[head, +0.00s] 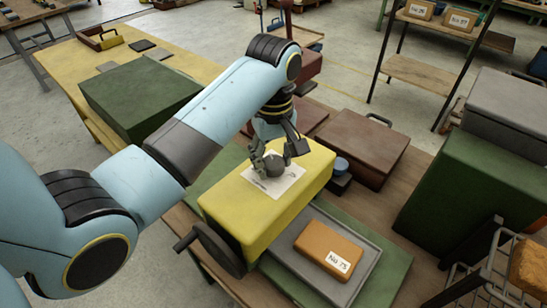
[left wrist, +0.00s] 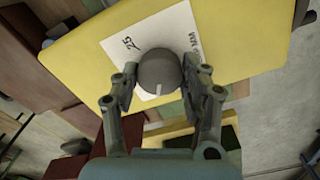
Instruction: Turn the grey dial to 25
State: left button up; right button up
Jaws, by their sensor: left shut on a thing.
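The grey dial (head: 274,167) sits on a white printed card (head: 287,184) on top of a yellow box (head: 245,212). My left gripper (head: 277,158) reaches down from above with its fingers on either side of the dial, shut on it. In the left wrist view the dial (left wrist: 160,70) is round, with a pale mark on its lower edge. The card (left wrist: 118,43) reads 25 with a tick line at the dial's upper left; the mark does not point at it. Other print at the right is partly hidden by a finger. My right gripper is not in view.
A hand crank (head: 205,247) sticks out of the yellow box's front left. A grey tray (head: 342,283) with an orange box (head: 328,250) labelled No 75 lies at the right. Brown cases (head: 362,150) stand behind. A green box (head: 465,195) stands far right.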

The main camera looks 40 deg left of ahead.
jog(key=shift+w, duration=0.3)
pick_arm(q)
jog(key=shift+m, duration=0.3)
jog(key=m, duration=2.3)
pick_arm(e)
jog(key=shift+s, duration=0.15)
pick_arm(q)
jog(key=shift+m, duration=0.3)
